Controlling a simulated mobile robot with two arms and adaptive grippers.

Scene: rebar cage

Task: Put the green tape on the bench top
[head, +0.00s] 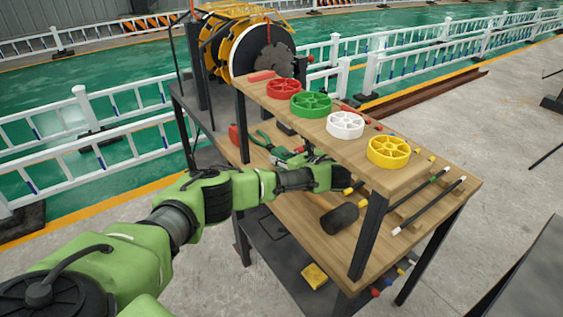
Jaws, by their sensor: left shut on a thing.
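The green tape (311,104) is a spoked green roll lying flat on the raised wooden shelf (408,177), between a red roll and a white roll. The bench top (295,211) is the wooden board below that shelf. My left arm reaches in from the left, and its gripper (290,158) is low over the bench top, partly under the shelf edge and below the green tape. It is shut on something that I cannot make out. The green tape is apart from it. My right gripper is not in view.
Red (283,89), white (345,124) and yellow (388,151) rolls share the shelf. Green-handled pliers (265,141) and a black mallet head (339,218) lie on the bench top. Rods lie at its right. A large reel (262,50) stands behind. Shelf posts flank the space below.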

